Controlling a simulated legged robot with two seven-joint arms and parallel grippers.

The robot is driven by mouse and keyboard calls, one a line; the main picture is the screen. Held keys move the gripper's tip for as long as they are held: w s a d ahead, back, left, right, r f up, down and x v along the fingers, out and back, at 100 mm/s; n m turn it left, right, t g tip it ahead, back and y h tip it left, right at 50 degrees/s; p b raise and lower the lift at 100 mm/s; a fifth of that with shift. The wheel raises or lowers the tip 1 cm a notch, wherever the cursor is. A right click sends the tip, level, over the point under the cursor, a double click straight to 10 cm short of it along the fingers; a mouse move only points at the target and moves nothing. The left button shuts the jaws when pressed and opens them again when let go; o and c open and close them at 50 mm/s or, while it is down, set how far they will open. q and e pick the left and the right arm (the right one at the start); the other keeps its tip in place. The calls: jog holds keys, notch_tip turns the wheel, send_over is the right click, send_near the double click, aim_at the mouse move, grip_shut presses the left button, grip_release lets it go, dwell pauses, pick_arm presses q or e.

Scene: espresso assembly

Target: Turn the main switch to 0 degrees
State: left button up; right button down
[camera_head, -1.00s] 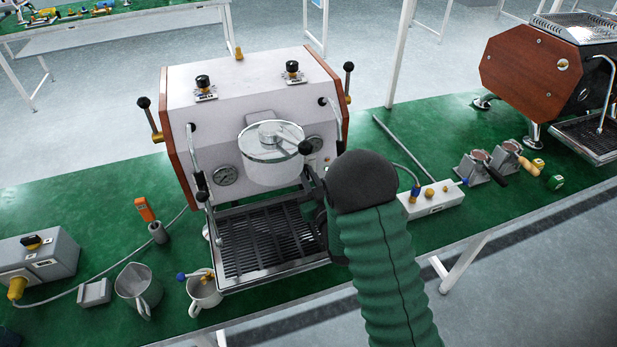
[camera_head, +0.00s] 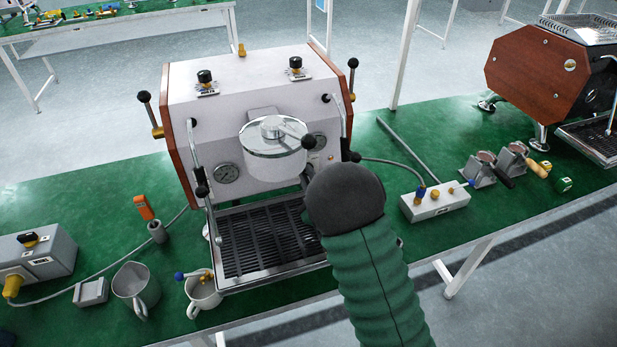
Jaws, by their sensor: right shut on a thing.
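The white espresso machine (camera_head: 240,95) with brown side panels stands on the green table. Two black knobs, a left one (camera_head: 205,77) and a right one (camera_head: 296,65), sit on labelled plates on its sloped upper face. I cannot tell from the labels which control is the main switch. My right gripper (camera_head: 345,198) is at the machine's lower right front, beside the drip tray (camera_head: 265,240). Its dark rounded wrist and green sleeve hide the fingers and that part of the front. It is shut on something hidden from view. My left gripper is not in view.
A grey box (camera_head: 38,262) with a black-and-yellow knob stands at far left. A jug (camera_head: 136,290) and a cup (camera_head: 203,291) stand at the front edge. A white block (camera_head: 436,203) with small fittings lies right of my arm, with portafilters (camera_head: 478,170) beyond.

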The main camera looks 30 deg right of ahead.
jog(key=shift+a+f, duration=0.1)
jog(key=shift+f, duration=0.05)
jog(key=c, duration=1.4)
grip_release()
jog(key=shift+c, duration=0.2)
